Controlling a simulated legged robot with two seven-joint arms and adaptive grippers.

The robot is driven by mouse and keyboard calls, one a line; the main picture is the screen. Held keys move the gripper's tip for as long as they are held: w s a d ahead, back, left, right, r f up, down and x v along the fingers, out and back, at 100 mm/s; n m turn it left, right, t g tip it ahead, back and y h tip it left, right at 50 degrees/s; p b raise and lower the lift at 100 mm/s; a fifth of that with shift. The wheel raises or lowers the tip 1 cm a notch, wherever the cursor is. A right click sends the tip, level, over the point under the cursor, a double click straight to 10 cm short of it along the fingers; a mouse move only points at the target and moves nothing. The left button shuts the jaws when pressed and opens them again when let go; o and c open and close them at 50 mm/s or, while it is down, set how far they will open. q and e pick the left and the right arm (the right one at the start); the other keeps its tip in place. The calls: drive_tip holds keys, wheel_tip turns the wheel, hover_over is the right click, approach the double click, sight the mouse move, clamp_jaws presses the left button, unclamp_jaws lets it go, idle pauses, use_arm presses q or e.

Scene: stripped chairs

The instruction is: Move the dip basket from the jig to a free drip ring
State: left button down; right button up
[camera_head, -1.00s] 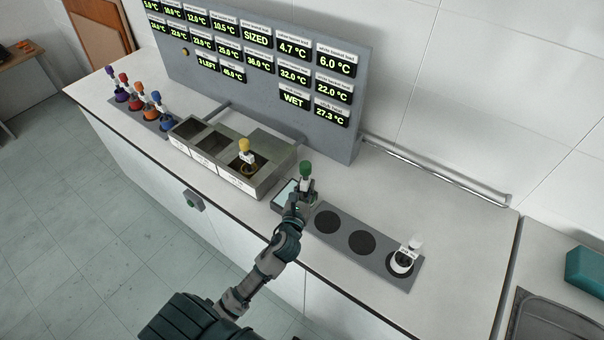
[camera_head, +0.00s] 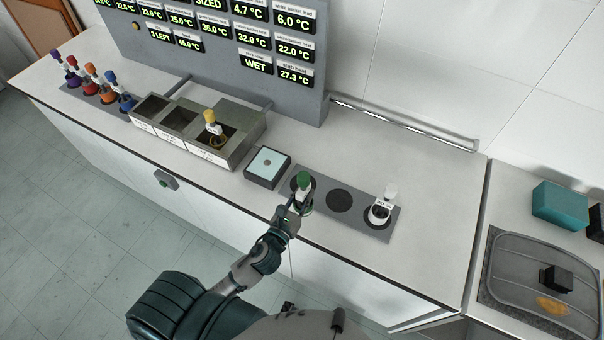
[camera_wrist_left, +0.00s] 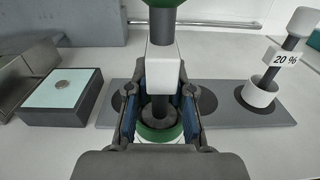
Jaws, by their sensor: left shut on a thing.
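The dip basket with a green knob (camera_head: 303,180) is upright in my left gripper (camera_head: 297,206), which is shut on it. In the left wrist view its white tag block (camera_wrist_left: 163,72) and green-rimmed base (camera_wrist_left: 160,132) show between the fingers (camera_wrist_left: 160,118). The basket is at the left end of the grey drip strip (camera_head: 352,209), by the left ring. I cannot tell whether its base touches the strip. The jig, a dark block with a pale blue top (camera_head: 267,164), is empty of baskets. The middle drip ring (camera_head: 339,201) is free. My right gripper is not in view.
A white-knobbed basket (camera_head: 379,212) stands on the right ring, tagged 20 %. A yellow-knobbed basket (camera_head: 212,122) stands in the metal tank (camera_head: 235,151) at left. Several coloured baskets stand farther left. The counter in front of the strip is narrow.

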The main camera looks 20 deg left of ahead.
use_arm(q)
drive_tip(key=w+a+f, duration=0.1)
drive_tip(key=w, duration=0.2)
drive_tip(key=w+a+f, duration=0.2)
drive_tip(key=w, duration=0.2)
drive_tip(key=w+a+f, duration=0.1)
drive_tip(key=w, duration=0.2)
drive_tip(key=shift+w+a+f, duration=0.3)
drive_tip(key=shift+w, duration=0.1)
drive_tip(key=shift+d, duration=0.1)
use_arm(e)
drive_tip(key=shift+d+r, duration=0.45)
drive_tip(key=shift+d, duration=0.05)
use_arm(q)
drive_tip(key=c, duration=1)
unclamp_jaws()
drive_tip(key=shift+s, duration=0.1)
drive_tip(key=s, duration=0.4)
drive_tip(key=s+b, duration=0.1)
drive_tip(key=s, duration=0.3)
drive_tip(key=s+a, duration=0.1)
drive_tip(key=s, duration=0.3)
drive_tip(key=shift+a, duration=0.1)
drive_tip(key=shift+r, duration=0.1)
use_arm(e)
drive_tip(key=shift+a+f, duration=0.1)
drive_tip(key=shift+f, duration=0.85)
